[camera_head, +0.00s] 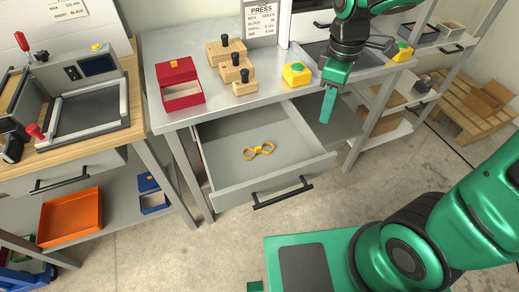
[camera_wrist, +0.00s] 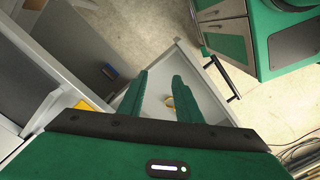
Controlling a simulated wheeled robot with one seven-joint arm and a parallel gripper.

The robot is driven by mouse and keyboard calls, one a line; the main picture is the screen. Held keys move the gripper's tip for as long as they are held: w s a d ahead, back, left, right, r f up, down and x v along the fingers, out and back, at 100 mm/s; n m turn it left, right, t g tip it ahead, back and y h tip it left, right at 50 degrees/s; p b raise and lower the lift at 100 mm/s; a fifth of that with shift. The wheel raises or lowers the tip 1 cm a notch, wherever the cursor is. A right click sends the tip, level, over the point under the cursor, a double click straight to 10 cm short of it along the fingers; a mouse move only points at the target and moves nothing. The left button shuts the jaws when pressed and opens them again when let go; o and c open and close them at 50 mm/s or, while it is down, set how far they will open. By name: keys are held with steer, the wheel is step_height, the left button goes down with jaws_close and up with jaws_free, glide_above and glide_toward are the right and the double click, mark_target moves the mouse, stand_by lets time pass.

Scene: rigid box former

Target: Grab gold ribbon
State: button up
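The gold ribbon (camera_head: 258,150), a small looped bow, lies on the floor of an open grey drawer (camera_head: 222,138) under the metal table. In the wrist view the gold ribbon (camera_wrist: 169,102) shows between and beyond my fingers, partly covered by the right one. My gripper (camera_head: 327,108) is above and to the right of the drawer, near the table's front edge, pointing down. In the wrist view my gripper's two green fingers (camera_wrist: 158,82) stand apart with nothing between them. My gripper is clear of the ribbon.
The drawer is otherwise empty.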

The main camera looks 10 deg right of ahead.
steer(key=w+a+f+n, duration=0.1)
steer(key=a+f+n, duration=0.1)
steer(key=a+n, duration=0.45)
steer(key=w+a+f+n, duration=0.1)
steer(key=a+f+n, duration=0.2)
steer(key=a, duration=0.7)
glide_above(258, 147)
steer(key=f, duration=0.4)
steer(key=shift+s+f, duration=0.3)
steer(key=shift+f, duration=0.1)
steer(key=shift+w+f, duration=0.2)
steer(key=shift+f, duration=1.3)
steer(key=shift+w+f, duration=0.2)
steer(key=shift+f, duration=1.3)
steer(key=shift+c, duration=0.7)
jaws_close()
